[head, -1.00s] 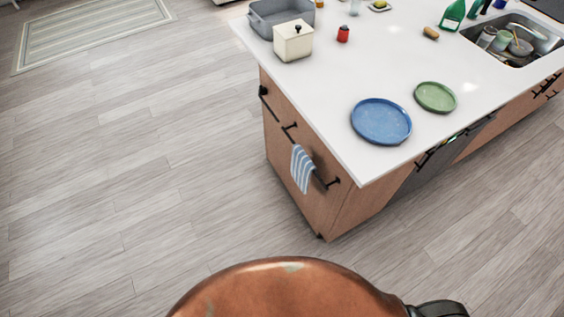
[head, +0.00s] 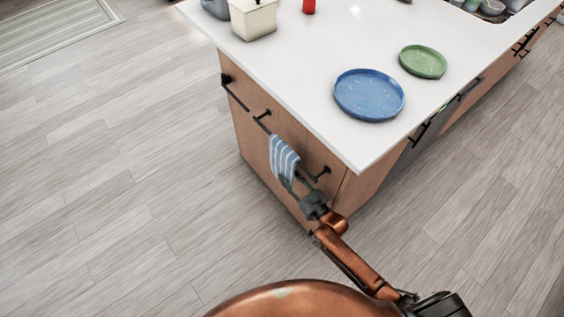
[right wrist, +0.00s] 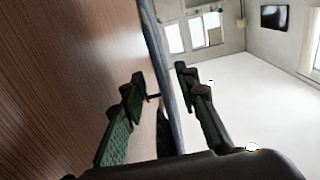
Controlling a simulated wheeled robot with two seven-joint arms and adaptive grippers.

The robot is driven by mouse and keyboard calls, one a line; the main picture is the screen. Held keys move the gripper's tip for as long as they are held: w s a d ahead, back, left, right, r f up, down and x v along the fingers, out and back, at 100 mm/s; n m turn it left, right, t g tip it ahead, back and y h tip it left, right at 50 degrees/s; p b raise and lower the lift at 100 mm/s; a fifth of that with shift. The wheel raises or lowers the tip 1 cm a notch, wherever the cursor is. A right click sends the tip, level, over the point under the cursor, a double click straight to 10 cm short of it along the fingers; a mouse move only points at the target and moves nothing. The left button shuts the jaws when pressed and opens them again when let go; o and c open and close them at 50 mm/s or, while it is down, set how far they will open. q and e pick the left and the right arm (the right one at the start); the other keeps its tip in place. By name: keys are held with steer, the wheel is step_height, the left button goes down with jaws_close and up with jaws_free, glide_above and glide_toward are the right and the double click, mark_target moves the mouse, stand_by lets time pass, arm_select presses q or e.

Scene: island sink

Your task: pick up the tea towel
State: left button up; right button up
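The tea towel (head: 283,157) is blue and white striped. It hangs over the dark bar on the end of the island; its lower part is partly hidden by my right gripper (head: 295,183). In the right wrist view the towel (right wrist: 166,60) shows nearly edge-on as a thin blue strip. It runs between the two fingers of my right gripper (right wrist: 160,76), which are apart, one on the wood panel side and one on the room side. I cannot tell whether either finger touches the cloth. My left gripper is not in view.
The white island top (head: 300,60) overhangs the wooden end panel (head: 245,130). A blue plate (head: 369,94) and a green plate (head: 423,61) lie near its corner. A cream canister (head: 253,18) stands farther back.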

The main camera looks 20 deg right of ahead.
mark_target(277, 165)
steer(key=x, duration=0.2)
steer(key=shift+w+a+b, duration=0.15)
steer(key=shift+w+b, duration=0.15)
steer(key=x, duration=0.2)
steer(key=b+x, duration=0.1)
steer(key=x, duration=0.1)
steer(key=shift+a+f, duration=0.1)
steer(key=shift+f, duration=0.1)
arm_select(q)
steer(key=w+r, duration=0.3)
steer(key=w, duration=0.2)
steer(key=shift+b, duration=0.3)
arm_select(e)
steer(key=shift+w+a+r, duration=0.1)
steer(key=shift+w+r, duration=0.05)
steer(key=shift+w, duration=0.2)
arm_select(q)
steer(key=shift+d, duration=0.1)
arm_select(e)
steer(key=shift+c, duration=0.7)
jaws_close()
